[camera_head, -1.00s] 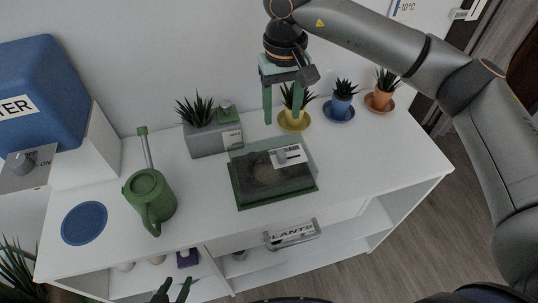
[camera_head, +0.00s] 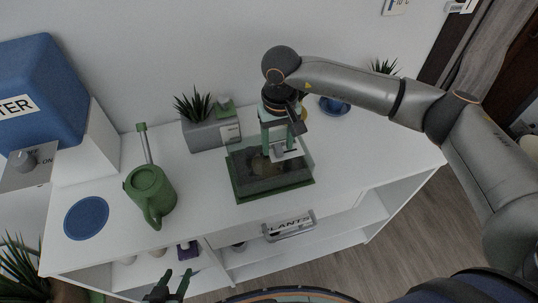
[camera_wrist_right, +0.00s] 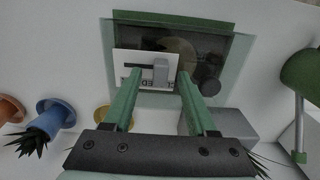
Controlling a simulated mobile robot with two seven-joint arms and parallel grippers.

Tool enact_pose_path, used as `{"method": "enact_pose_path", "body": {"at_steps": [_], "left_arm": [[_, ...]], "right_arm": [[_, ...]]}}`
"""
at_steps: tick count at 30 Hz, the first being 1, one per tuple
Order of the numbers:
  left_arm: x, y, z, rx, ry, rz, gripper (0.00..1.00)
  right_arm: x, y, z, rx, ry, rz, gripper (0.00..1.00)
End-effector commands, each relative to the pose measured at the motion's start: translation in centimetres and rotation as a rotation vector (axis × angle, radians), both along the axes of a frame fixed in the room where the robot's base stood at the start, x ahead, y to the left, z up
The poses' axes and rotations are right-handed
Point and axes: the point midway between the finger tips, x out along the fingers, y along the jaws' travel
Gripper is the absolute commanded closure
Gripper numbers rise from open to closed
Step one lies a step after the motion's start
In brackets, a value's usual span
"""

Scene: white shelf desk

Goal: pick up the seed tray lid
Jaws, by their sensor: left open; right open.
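The green seed tray (camera_head: 275,195) sits on the white desk with dark soil in it. Its see-through lid (camera_head: 303,152) lies over it, shifted toward the back; the lid also shows in the right wrist view (camera_wrist_right: 120,32). The lid has a white label and a small grey handle (camera_wrist_right: 161,70). My right gripper (camera_wrist_right: 158,76) is open, its two green fingers either side of the handle in that view; I cannot tell if they touch it. In the head view the right gripper (camera_head: 276,150) hides part of the lid. My left gripper (camera_head: 177,274) is open and empty at the bottom edge.
A grey planter (camera_head: 206,136) stands behind the tray. Potted plants, one in a blue pot (camera_head: 334,105), line the back, partly hidden by my right arm. A green watering can (camera_head: 150,192) and blue disc (camera_head: 86,218) are at left. The desk right of the tray is clear.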

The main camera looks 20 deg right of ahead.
Motion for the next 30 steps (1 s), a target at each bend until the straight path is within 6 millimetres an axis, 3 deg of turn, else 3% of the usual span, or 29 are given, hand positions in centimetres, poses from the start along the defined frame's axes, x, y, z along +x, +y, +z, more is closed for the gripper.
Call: {"method": "enact_pose_path", "body": {"at_steps": [3, 18, 30], "left_arm": [[0.03, -0.01, 0.00, 0.000, -0.001, 0.000, 0.50], [0.12, 0.01, 0.05, 0.000, -0.002, 0.000, 0.50], [0.14, 0.00, 0.06, 0.000, -0.003, 0.001, 0.50]], "right_arm": [[0.00, 0.01, 0.01, 0.000, 0.000, 0.000, 0.45], [-0.01, 0.02, 0.06, 0.000, 0.001, 0.000, 1.00], [0.00, 0.01, 0.08, 0.000, 0.000, 0.000, 1.00]]}}
